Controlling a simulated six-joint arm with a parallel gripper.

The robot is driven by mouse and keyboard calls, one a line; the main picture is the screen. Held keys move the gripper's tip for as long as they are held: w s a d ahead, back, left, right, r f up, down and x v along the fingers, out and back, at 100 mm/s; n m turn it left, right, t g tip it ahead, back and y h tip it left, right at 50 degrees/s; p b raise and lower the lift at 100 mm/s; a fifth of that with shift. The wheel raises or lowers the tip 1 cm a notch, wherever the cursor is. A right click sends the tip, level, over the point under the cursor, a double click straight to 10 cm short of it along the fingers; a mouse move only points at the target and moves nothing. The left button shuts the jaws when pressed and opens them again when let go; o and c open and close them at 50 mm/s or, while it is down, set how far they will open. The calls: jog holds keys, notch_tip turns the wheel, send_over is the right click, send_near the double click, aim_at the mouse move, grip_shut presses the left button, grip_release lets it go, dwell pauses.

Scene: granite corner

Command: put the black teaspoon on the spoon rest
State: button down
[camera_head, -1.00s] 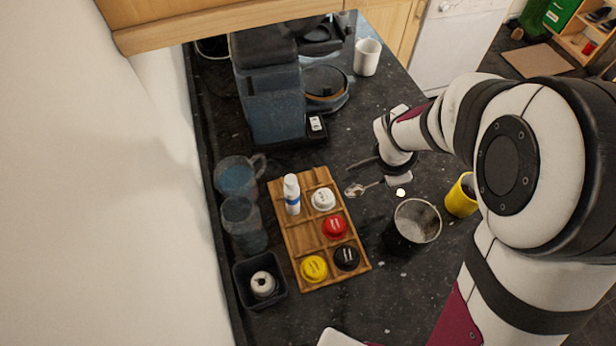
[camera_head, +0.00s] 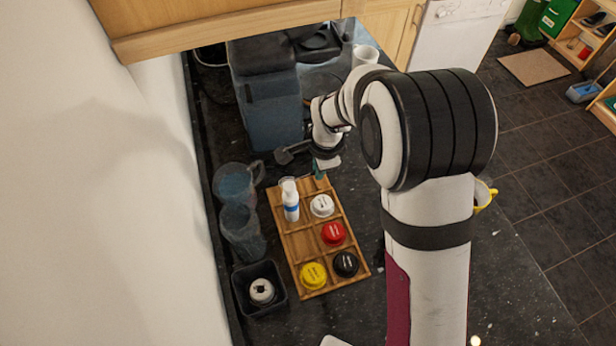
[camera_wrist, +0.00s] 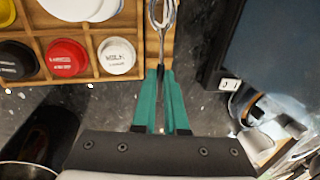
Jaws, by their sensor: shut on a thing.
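My gripper (camera_head: 320,175) is at the far end of the wooden tray, beside the coffee machine. Its green fingers (camera_wrist: 162,100) are shut on the thin handle of a teaspoon (camera_wrist: 162,18). The spoon looks silvery grey rather than plainly black; its bowl end points up the wrist view, over the tray's end strip. I cannot tell whether the spoon touches the wood. In the head view the spoon is mostly hidden. No separate spoon rest is clearly identifiable; the wooden tray (camera_head: 293,243) has several compartments, which also show in the wrist view (camera_wrist: 88,50).
The tray holds a white bottle (camera_head: 291,203) and white (camera_head: 322,205), red (camera_head: 333,232), black (camera_head: 346,263) and yellow (camera_head: 313,275) round pieces. The coffee machine (camera_head: 270,108) stands close behind. Glass jugs (camera_head: 240,185) and a black bin (camera_head: 245,290) line the left.

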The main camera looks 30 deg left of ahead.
aim_at(310, 174)
jog(key=shift+s+a+f, duration=0.15)
jog(key=shift+a+f, duration=0.6)
jog(key=shift+a, duration=0.3)
jog(key=x, duration=0.3)
jog(key=shift+s+d+f, duration=0.2)
jog(key=shift+s+f, duration=0.05)
jog(key=shift+f, duration=0.05)
jog(key=c, duration=1)
grip_release()
jog(key=shift+o, duration=0.2)
jog(key=a+v, duration=0.1)
jog(key=v, duration=1.4)
jog(key=s+d+r+n, duration=0.1)
jog(key=s+d+r, duration=0.1)
jog(key=d, duration=0.4)
jog(key=s+d+r, duration=0.1)
jog(key=d+r, duration=0.2)
jog(key=d, duration=0.3)
jog(key=s+d+n+g, duration=0.1)
jog(key=s+d, duration=0.5)
jog(key=s, duration=0.2)
jog(key=s+d+n+g, duration=0.1)
jog(key=s+d+n, duration=0.1)
jog(key=s+d, duration=0.4)
jog(key=s, duration=0.3)
jog(key=shift+s+d+r, duration=0.2)
jog(key=shift+d+r, duration=0.05)
jog(key=shift+r, duration=0.1)
